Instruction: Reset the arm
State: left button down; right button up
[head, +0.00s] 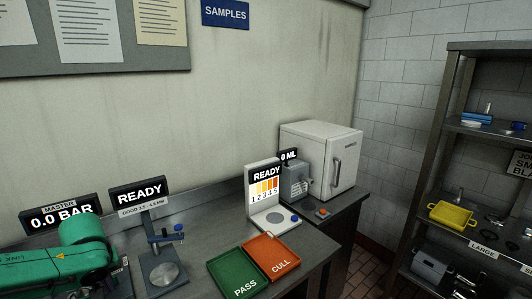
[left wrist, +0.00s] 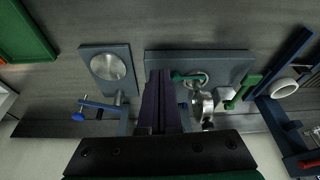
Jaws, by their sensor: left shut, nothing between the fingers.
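My left arm (head: 88,255), green, comes in at the lower left of the head view, over the bench in front of the MASTER display. Its fingertips cannot be made out there. In the left wrist view my left gripper (left wrist: 161,88) has its dark fingers together, with nothing seen between them. Beyond the fingertips is a grey plate (left wrist: 225,62) with a metal ring fitting (left wrist: 203,104) and a green lever (left wrist: 240,92); whether the fingers touch any of it cannot be told. My right gripper is in neither view.
A gauge stand with a round metal disc (head: 165,273) stands right of my arm. The green PASS tray (head: 238,272) and orange CULL tray (head: 271,255) lie further right. Behind are the READY colour chart (head: 264,190) and a white cabinet (head: 322,160). A shelf (head: 440,150) stands far right.

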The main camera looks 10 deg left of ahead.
pick_arm(q)
jog(key=s+d+f+m+t+h, duration=0.15)
jog(key=d+f+m, duration=0.25)
jog(key=d, duration=0.4)
jog(key=s+d+f+m+h, duration=0.1)
jog(key=d+f+m+h, duration=0.1)
jog(key=d+f+m, duration=0.45)
jog(key=s+d+f+m+h, duration=0.1)
jog(key=d+f+m, duration=0.15)
jog(key=d, duration=0.75)
jog(key=s+a, duration=0.1)
jog(key=s, duration=0.4)
jog(key=s+a+f+g+y+b, duration=0.1)
jog(key=s+f+b, duration=0.15)
jog(key=f, duration=1.45)
jog(key=s+f+g+b, duration=0.1)
jog(key=s+f+b, duration=0.15)
jog(key=f, duration=1.35)
jog(key=s+a+f+b, duration=0.1)
jog(key=s+a+f, duration=0.1)
jog(key=s+f, duration=0.9)
jog(key=s, duration=0.3)
jog(key=shift+s+a+f+g, duration=0.25)
jog(key=shift+a+f+g, duration=0.05)
jog(key=shift+f+g, duration=0.1)
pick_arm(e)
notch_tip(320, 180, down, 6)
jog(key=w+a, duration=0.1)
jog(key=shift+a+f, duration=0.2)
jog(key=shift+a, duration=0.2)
